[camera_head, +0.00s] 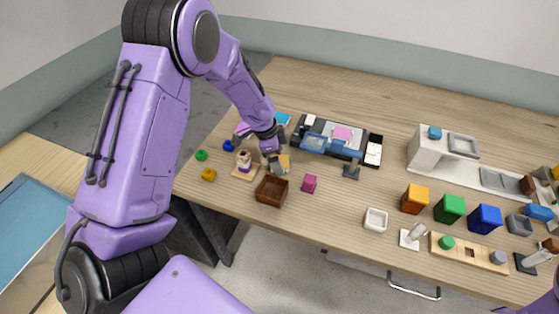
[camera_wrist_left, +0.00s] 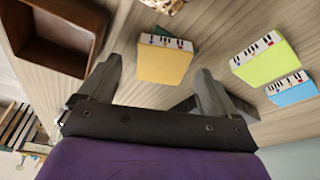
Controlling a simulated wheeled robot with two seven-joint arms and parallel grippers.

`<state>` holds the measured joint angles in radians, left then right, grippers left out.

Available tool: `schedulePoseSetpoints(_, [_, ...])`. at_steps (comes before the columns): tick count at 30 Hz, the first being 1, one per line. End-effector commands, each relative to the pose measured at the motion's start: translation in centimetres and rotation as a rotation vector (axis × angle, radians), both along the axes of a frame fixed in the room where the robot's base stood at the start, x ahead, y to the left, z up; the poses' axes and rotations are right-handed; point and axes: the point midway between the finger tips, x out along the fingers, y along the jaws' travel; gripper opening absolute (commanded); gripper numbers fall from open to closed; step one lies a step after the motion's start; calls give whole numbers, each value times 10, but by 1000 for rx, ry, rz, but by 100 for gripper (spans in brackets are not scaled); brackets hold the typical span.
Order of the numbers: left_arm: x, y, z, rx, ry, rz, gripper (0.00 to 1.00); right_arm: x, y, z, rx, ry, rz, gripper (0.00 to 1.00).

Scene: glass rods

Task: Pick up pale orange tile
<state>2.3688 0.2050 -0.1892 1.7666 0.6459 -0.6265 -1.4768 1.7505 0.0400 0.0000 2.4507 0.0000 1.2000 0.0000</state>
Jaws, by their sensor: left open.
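The pale orange tile (camera_wrist_left: 163,64) lies on the wooden table in the left wrist view, a flat block with a black-and-white keyed strip on one side. In the head view part of it (camera_head: 284,162) shows beside my left gripper (camera_head: 272,163), which hides the rest. In the left wrist view my left gripper (camera_wrist_left: 158,82) is open, its fingers on either side of the tile's near end, with nothing held. I cannot tell how far above the table the fingertips are. My right gripper is not in view.
A brown open box (camera_head: 271,190) stands close to the left gripper. A yellow-green tile (camera_wrist_left: 265,61) and a light blue tile (camera_wrist_left: 291,90) lie to the right in the wrist view.

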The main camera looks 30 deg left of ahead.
Motion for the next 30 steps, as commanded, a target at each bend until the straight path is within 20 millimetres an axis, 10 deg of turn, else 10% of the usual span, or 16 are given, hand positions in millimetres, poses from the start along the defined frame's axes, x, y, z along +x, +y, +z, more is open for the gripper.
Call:
schedulePoseSetpoints(9, [1,-1,-11,1,-1,3,92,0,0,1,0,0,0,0])
schedulePoseSetpoints(15, [1,-1,-11,1,-1,3,26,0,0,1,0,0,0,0])
schedulePoseSetpoints(30, [2,-1,10,0,-8,3,26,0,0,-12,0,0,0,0])
